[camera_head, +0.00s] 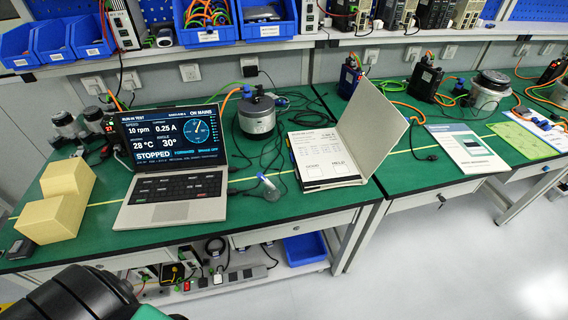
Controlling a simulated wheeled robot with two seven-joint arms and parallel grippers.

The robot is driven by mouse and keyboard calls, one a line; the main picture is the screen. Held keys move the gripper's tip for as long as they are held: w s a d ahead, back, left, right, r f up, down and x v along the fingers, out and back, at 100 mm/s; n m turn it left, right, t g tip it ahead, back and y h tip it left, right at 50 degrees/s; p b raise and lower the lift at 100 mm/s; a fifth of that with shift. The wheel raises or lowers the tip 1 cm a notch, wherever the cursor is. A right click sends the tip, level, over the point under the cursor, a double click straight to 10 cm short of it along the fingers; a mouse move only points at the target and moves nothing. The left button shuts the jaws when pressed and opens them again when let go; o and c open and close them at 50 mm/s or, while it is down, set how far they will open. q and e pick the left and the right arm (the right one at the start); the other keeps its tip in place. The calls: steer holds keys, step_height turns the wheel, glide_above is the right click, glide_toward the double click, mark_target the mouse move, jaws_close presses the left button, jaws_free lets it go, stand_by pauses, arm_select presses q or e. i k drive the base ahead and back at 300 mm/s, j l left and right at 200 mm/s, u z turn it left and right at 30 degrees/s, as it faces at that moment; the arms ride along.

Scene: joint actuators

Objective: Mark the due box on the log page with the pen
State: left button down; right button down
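The log page (321,147) lies in an open binder or logbook at the middle of the green table. Its cover (367,129) stands up at a slant on the right side. Two printed boxes show near the page's lower edge, a left one (313,170) and a right one (338,166); their small labels are hard to read. Neither gripper is in view; only a dark part of my arm shows at the bottom left.
A laptop (171,208) showing "STOPPED" sits left of the page. Yellow foam blocks (55,217) stand at the far left. A round silver actuator (257,117) and loose cables are behind. A printed booklet (468,150) lies right. The table's front strip below the page is clear.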

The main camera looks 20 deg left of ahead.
mark_target(260, 175)
steer(key=i+j+u, duration=0.1)
steer(key=j+u, duration=0.3)
steer(key=i+j+u, duration=0.1)
steer(key=j+u, duration=0.15)
steer(key=u, duration=0.2)
steer(key=i+j+u, duration=0.2)
steer(key=u, duration=0.2)
steer(key=j, duration=0.1)
